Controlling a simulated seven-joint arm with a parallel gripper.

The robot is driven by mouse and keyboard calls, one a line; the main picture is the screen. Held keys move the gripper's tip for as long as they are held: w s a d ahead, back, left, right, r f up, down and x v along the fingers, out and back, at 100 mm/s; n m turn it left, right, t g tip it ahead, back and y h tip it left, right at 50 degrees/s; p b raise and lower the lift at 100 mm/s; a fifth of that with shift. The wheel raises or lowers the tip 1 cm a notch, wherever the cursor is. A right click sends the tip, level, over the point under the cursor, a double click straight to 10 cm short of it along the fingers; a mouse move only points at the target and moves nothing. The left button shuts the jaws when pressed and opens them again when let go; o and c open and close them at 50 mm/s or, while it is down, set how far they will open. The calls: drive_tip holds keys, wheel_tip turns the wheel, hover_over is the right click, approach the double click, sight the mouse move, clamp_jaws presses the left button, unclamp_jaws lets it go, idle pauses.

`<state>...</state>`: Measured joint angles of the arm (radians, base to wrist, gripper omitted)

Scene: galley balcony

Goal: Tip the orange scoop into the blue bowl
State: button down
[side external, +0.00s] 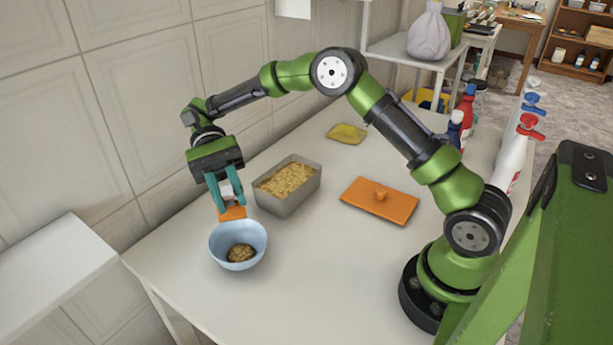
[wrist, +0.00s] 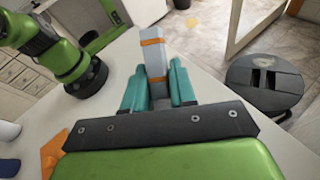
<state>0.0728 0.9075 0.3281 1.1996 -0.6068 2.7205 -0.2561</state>
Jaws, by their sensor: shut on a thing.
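My gripper (side external: 227,196) has teal fingers pointing down over the left end of the table. It is shut on the orange scoop (side external: 232,213), whose orange part shows just below the fingertips, above the far rim of the blue bowl (side external: 217,250). The bowl stands upright and holds a brown lump (side external: 240,253). In the wrist view my gripper (wrist: 158,88) grips a pale grey piece with orange bands, seemingly the scoop (wrist: 154,60). Whether the scoop holds anything, and how far it is tilted, I cannot tell.
A grey tub (side external: 290,205) of yellow strips stands right of the bowl. An orange lid (side external: 390,207) with a knob lies farther right, a yellow item (side external: 346,133) behind. Bottles (side external: 513,153) stand at the right edge. A tiled wall runs along the back. Table front is clear.

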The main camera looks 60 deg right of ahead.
sight(225, 199)
drive_tip(key=shift+s+a+f+t+h, duration=0.15)
drive_tip(key=shift+s+a+t+h, duration=0.2)
drive_tip(key=shift+s, duration=0.25)
drive_tip(key=shift+s+a+f+t+h, duration=0.1)
drive_tip(key=shift+s+a+t+h, duration=0.15)
drive_tip(key=shift+s+a+h, duration=0.25)
drive_tip(key=t+h, duration=0.1)
drive_tip(key=s+a+t, duration=0.1)
drive_tip(key=t, duration=0.1)
drive_tip(key=shift+a+r+m+h, duration=0.15)
drive_tip(key=shift+m+h, duration=0.15)
drive_tip(key=shift+h, duration=0.05)
drive_tip(key=shift+s+a+r+t+h, duration=0.15)
drive_tip(key=shift+s+a+t+h, duration=0.15)
drive_tip(key=shift+t+h, duration=0.35)
drive_tip(key=shift+s+a+r+t+h, duration=0.15)
drive_tip(key=shift+s+t+h, duration=0.2)
drive_tip(key=shift+t, duration=0.5)
drive_tip(key=shift+w, duration=0.1)
